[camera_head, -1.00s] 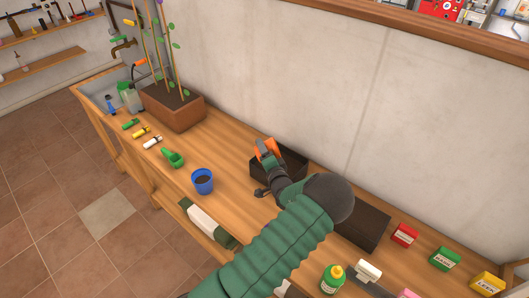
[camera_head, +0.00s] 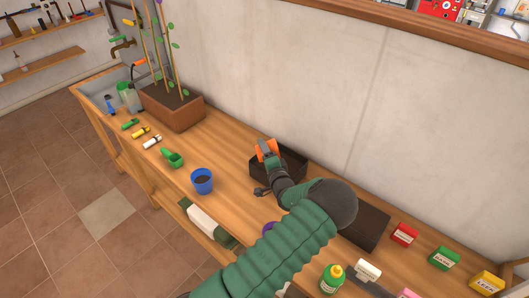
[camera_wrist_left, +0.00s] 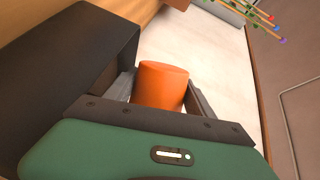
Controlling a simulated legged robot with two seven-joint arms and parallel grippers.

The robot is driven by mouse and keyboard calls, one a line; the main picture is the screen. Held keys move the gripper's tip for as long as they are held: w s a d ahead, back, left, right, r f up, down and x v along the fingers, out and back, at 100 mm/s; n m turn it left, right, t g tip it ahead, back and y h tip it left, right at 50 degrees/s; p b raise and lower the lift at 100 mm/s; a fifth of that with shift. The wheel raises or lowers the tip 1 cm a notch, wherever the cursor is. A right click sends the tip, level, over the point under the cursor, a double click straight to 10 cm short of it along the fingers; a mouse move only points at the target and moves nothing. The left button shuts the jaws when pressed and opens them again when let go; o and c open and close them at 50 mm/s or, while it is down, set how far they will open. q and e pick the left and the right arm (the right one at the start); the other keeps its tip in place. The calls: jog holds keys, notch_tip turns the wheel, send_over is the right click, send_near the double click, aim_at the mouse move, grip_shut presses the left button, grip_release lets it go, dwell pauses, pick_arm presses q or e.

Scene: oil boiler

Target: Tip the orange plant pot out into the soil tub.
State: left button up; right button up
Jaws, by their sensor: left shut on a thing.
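My left gripper (camera_head: 268,156) is shut on the orange plant pot (camera_head: 266,148) and holds it at the back-left part of the dark soil tub (camera_head: 292,172). In the left wrist view the pot (camera_wrist_left: 163,84) sits between the two fingers, with a smooth orange end showing. The dark tub wall (camera_wrist_left: 75,50) is close beside it on the left there. The pot's opening and any soil coming out are hidden. The inside of the tub is mostly hidden by my gripper and arm. My right gripper is not in view.
A blue pot (camera_head: 202,181) and a green scoop (camera_head: 172,158) stand left of the tub. A brown planter (camera_head: 178,107) with staked plants is farther left. A dark tray (camera_head: 363,226) and seed boxes (camera_head: 404,235) lie to the right. The wall runs close behind.

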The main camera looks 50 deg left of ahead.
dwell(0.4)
pick_arm(q)
jog(key=shift+w+m, duration=0.1)
jog(key=shift+m, duration=0.2)
jog(key=shift+f, duration=0.1)
jog(key=shift+d+m, duration=0.1)
jog(key=shift+m, duration=0.3)
jog(key=shift+w+f, duration=0.1)
jog(key=shift+m+y, duration=0.3)
